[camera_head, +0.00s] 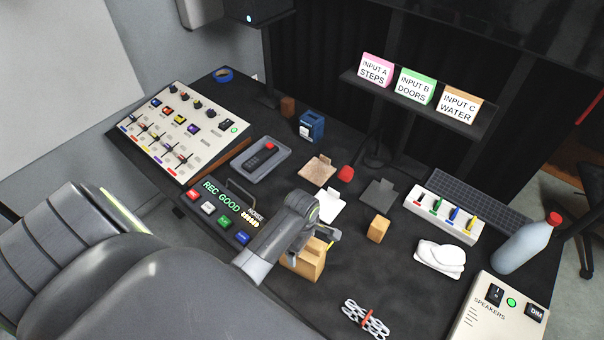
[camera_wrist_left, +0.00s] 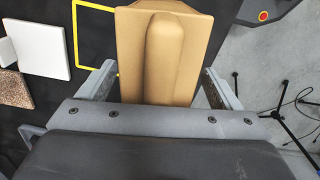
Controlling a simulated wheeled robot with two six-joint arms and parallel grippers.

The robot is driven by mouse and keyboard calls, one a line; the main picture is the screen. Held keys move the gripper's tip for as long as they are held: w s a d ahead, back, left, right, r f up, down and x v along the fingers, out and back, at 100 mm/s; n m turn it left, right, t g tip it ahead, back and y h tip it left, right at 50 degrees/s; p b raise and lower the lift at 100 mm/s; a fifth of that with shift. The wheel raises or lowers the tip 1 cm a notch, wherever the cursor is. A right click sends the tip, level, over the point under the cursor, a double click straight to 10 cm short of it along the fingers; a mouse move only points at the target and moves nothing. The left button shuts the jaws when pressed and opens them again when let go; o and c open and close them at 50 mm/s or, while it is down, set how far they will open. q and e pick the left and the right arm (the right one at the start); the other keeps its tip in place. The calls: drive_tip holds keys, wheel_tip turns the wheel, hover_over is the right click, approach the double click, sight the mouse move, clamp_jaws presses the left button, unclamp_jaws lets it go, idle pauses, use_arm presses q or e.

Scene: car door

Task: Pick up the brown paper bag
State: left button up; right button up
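My left gripper (camera_head: 318,240) is above and right at the bag. In the wrist view its two fingers (camera_wrist_left: 160,85) are apart, one on each side of the bag, with small gaps showing. Whether the fingertips touch the bag is hard to tell. My right gripper is not in view.
A lit button panel (camera_head: 222,213) lies left of the bag. A small tan block (camera_head: 378,229), a white cloth (camera_head: 440,257) and a bundled cable (camera_head: 366,319) lie to the right.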

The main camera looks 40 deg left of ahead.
use_arm(q)
drive_tip(key=shift+w, duration=0.15)
drive_tip(key=c, duration=1.1)
drive_tip(key=shift+r, duration=0.1)
